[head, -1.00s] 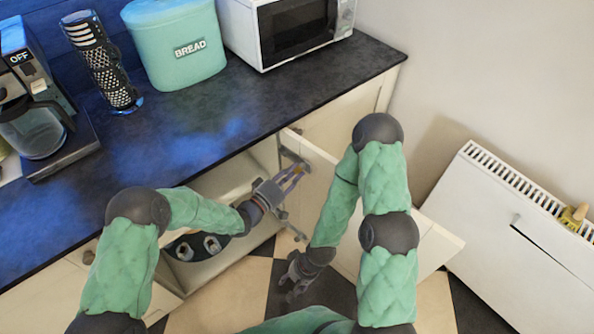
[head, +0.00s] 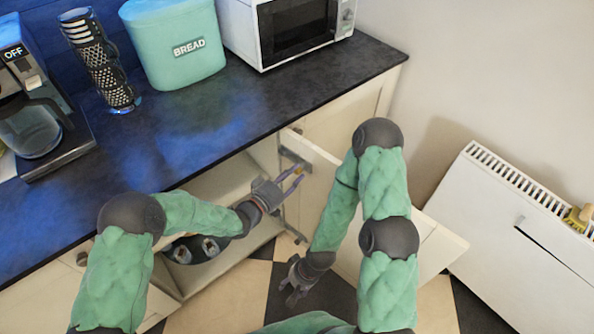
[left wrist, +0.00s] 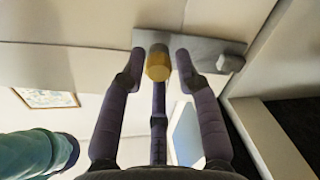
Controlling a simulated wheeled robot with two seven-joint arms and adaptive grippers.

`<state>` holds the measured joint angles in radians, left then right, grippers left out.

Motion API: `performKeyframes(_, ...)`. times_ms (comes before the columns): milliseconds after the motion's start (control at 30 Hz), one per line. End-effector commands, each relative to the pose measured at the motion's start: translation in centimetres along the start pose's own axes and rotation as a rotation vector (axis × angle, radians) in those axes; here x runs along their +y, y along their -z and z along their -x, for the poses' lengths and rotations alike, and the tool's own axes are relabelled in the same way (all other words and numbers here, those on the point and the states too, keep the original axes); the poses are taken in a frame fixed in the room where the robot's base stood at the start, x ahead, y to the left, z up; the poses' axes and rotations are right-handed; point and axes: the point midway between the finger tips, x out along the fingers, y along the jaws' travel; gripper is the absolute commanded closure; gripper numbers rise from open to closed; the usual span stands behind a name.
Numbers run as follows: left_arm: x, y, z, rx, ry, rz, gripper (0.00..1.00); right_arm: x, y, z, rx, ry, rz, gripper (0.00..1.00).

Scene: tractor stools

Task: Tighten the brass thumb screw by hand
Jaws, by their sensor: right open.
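The brass thumb screw (left wrist: 158,64) sits on a grey bracket (left wrist: 208,50) on the inner face of the open cupboard door (head: 322,185). In the head view the screw (head: 299,170) is a tiny yellow spot at my left fingertips. My left gripper (head: 292,178) is open, its purple fingers reaching toward the door. In the left wrist view the left gripper (left wrist: 156,72) has a finger on each side of the screw with visible gaps, and a third finger below it. My right gripper (head: 288,290) is open and empty, low over the checkered floor.
The dark countertop (head: 160,140) overhangs the open cupboard. It holds a bread bin (head: 172,45), a microwave (head: 295,30), a cup stack (head: 100,60) and a coffee maker (head: 35,115). A white radiator (head: 520,220) stands at right. Floor is clear below the grippers.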

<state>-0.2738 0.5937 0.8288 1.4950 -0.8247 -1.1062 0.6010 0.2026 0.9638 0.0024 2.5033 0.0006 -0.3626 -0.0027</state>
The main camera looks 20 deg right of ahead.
Motion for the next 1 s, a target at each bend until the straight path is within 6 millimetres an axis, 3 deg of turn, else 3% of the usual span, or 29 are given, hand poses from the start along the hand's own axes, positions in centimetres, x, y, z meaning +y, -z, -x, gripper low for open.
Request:
performKeyframes(267,0.1,0.1,0.3,0.001,-0.001,0.001,0.68,0.0,0.0,0.1,0.0,0.0,0.0,0.44)
performKeyframes(700,0.1,0.1,2.9,0.001,-0.002,0.001,0.68,-0.2,0.0,0.5,0.0,0.0,0.0,0.44)
performKeyframes(900,0.1,0.0,3.0,0.001,-0.002,0.001,0.68,-0.2,0.0,0.5,0.0,0.0,0.0,0.44)
performKeyframes(933,0.1,0.0,3.0,0.001,-0.002,0.001,0.65,-0.2,0.0,0.5,0.0,0.0,0.0,0.44)
performKeyframes(1000,0.1,0.1,3.0,0.001,-0.002,0.001,0.45,-0.2,0.0,0.5,0.0,0.0,0.0,0.44)
